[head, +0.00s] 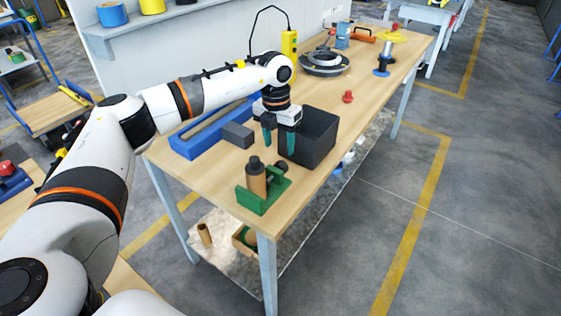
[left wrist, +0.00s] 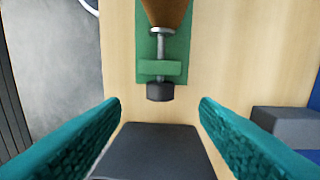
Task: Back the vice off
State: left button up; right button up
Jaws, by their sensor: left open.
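The green vice (head: 262,203) stands at the near end of the workbench, with a brown cylinder with a black top (head: 256,183) upright in it. In the left wrist view the vice (left wrist: 160,68) shows a metal screw running through its green block to a black knob (left wrist: 160,92). The brown cylinder (left wrist: 166,10) is cut off at the top there. My left gripper (head: 279,143) is open and empty, pointing down beside the black bin, beyond the knob. Its teal fingers (left wrist: 159,103) lie either side of the knob in the picture, apart from it. My right gripper is not in view.
The black bin (head: 320,135) stands close beside the gripper. A grey block (head: 237,134) and a blue tray (head: 190,147) lie to the left. A red knob-like piece (head: 348,96), a dark coil (head: 324,64) and a yellow-topped spool (head: 385,60) stand farther back.

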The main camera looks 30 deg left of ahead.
aim_at(282, 163)
pick_arm(q)
jog(key=f, duration=0.5)
jog(key=f+p, duration=0.1)
jog(key=f, duration=0.1)
jog(key=shift+d+f, duration=0.25)
jog(key=shift+f, duration=0.05)
jog(key=shift+c, duration=0.4)
jog(key=c, duration=0.9)
jog(key=shift+d+y+p, duration=0.2)
jog(key=shift+y+p, duration=0.2)
jog(key=shift+y, duration=1)
